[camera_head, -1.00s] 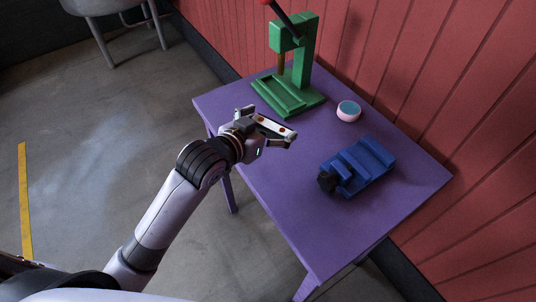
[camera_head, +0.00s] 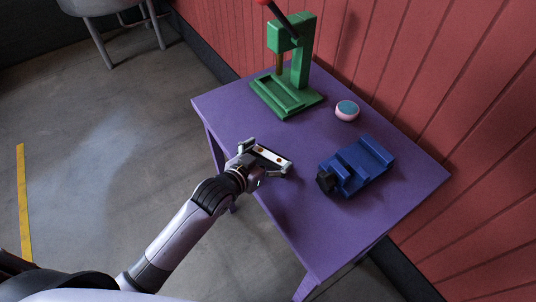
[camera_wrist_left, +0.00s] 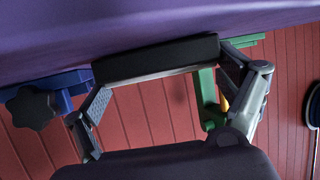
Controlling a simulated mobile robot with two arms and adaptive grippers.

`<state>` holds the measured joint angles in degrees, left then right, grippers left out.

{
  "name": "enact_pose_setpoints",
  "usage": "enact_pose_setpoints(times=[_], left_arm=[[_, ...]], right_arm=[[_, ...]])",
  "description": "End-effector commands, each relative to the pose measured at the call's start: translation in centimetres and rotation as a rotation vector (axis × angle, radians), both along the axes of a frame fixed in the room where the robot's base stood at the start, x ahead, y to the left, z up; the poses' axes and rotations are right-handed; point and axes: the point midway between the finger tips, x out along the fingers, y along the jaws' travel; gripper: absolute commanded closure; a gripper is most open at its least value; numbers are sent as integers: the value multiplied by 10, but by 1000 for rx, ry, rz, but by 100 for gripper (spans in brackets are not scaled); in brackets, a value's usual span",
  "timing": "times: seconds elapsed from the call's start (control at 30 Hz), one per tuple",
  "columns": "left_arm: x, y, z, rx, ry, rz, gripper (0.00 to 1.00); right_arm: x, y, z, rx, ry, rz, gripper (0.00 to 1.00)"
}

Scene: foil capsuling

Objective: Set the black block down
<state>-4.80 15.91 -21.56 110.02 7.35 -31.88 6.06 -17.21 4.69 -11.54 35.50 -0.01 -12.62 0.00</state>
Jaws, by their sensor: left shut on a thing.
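My left gripper (camera_head: 268,160) is low at the near left part of the purple table (camera_head: 318,232). In the left wrist view it is shut on the black block (camera_wrist_left: 157,58), a long dark bar spanning between its two fingers. The block lies close against the purple surface; whether it touches cannot be told. My right gripper is not in view.
A blue vise (camera_head: 358,165) with a black knob (camera_head: 327,181) stands right of the gripper. A green press (camera_head: 292,75) stands at the back, with a small pink and teal round item (camera_head: 347,110) beside it. The table's near part is clear. A red wall (camera_head: 460,90) runs behind.

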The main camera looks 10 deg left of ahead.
Motion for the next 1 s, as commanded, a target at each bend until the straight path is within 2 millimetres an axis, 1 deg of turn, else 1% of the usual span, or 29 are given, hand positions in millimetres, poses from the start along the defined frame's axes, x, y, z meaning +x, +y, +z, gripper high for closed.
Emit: enact_pose_setpoints(times=[0.13, 0.17, 0.3, 0.57, 0.7, 0.77, 0.87, 1.0], left_arm=[[0, 0, -2, 0, -1, 0, 40], [0, 0, -3, 0, 0, 0, 8], [0, 0, -3, 0, 0, 0, 0], [0, 0, -2, 0, 0, 0, 0], [-2, 1, 1, 0, 1, 0, 0], [-8, 3, 2, 1, 2, 0, 0], [-22, 9, 8, 1, 2, -1, 0], [-48, 20, 19, 1, 2, -1, 0]], right_arm=[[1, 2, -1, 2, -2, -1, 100], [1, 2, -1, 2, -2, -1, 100], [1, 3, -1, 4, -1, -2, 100], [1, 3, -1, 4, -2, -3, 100], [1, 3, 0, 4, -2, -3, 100], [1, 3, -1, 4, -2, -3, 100], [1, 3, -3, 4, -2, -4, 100], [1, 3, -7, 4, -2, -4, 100]])
